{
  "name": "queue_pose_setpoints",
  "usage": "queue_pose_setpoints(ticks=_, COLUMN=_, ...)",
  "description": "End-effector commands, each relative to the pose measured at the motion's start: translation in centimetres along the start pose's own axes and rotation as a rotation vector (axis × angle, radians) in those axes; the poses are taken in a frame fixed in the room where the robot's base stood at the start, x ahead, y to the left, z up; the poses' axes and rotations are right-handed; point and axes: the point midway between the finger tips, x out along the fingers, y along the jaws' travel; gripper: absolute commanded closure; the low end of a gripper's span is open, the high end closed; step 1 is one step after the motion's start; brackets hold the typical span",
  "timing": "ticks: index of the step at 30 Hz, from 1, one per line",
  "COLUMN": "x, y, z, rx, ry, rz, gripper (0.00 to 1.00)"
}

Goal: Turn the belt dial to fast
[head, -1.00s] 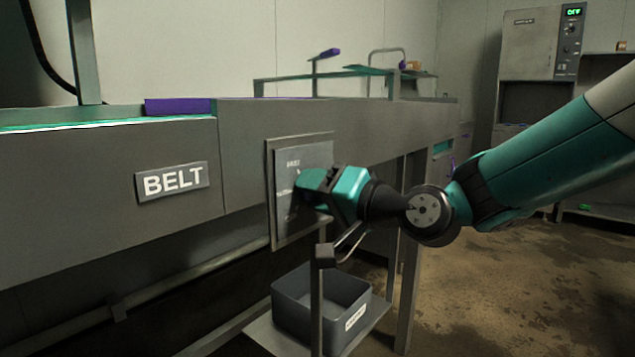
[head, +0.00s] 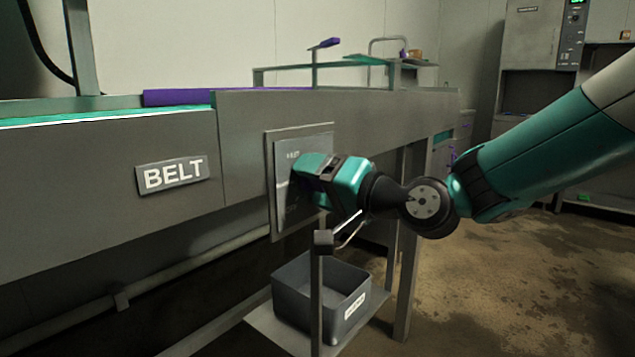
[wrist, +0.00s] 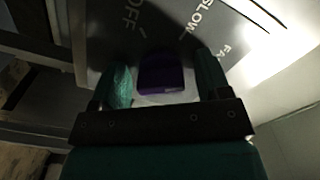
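The belt dial (wrist: 160,72) is a purple knob on a grey panel, seen in the wrist view between my gripper's two fingers. White words OFF (wrist: 132,15), SLOW (wrist: 204,14) and a partly cut FAST (wrist: 228,50) are printed around it. My gripper (wrist: 165,82) straddles the knob, with narrow gaps seeming to show beside it. I cannot tell where the knob points. In the head view my gripper (head: 305,178) is at the dial panel (head: 287,215) and hides the knob.
A BELT sign (head: 172,174) is on the conveyor's side (head: 100,200), left of the panel. A grey bin (head: 345,285) sits on a low shelf below, near a post (head: 317,290). A cabinet (head: 532,45) stands at the back right. Open wet floor lies right.

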Motion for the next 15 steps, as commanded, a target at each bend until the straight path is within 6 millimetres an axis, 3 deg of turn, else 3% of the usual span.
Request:
queue_pose_setpoints(ticks=10, x=-0.5, y=0.1, z=0.0, rx=0.0, ry=0.0, rz=0.001, gripper=0.3)
queue_pose_setpoints(ticks=15, x=-3.2, y=0.1, z=-0.1, rx=0.002, ry=0.003, rz=0.003, gripper=0.3)
